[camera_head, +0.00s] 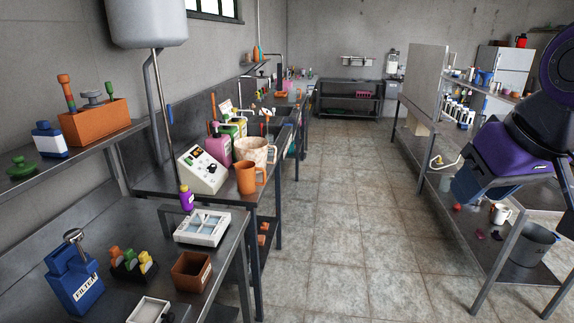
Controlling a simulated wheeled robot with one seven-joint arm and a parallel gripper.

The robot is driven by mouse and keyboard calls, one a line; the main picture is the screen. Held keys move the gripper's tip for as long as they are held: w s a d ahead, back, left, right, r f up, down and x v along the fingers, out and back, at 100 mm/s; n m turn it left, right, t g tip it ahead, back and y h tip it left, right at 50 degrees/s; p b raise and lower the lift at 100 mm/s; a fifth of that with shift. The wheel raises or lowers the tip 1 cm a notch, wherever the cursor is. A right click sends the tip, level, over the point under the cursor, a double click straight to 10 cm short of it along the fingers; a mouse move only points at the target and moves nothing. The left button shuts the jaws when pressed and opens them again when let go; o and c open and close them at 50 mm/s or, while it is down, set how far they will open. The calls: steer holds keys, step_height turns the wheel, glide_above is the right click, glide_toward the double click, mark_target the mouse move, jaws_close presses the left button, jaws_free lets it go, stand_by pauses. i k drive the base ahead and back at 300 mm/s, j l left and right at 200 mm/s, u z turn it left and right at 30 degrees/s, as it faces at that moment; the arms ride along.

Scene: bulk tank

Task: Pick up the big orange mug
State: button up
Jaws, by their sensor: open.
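The big orange mug (247,178) stands upright on the metal counter at the left middle, near its front edge. Its handle points right. Its mouth faces up and nothing holds it. My gripper (476,188) is at the right side of the view, below my dark purple wrist, over the right-hand bench. It is open and well apart from the mug, across the aisle. I see nothing held in it, though its fingers show only in part.
A beige marbled pot (255,151) stands right behind the mug. The tiled aisle (335,215) is clear.

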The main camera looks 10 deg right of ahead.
mark_target(256, 156)
steer(key=i+l+u, duration=0.45)
steer(key=i+l, duration=0.35)
steer(key=i, duration=0.2)
steer(key=i+l, duration=0.3)
steer(key=i, duration=0.2)
steer(key=i+l, duration=0.35)
steer(key=i, duration=0.2)
steer(key=i+l+u, duration=0.1)
steer(key=i+l, duration=0.2)
steer(key=i, duration=0.2)
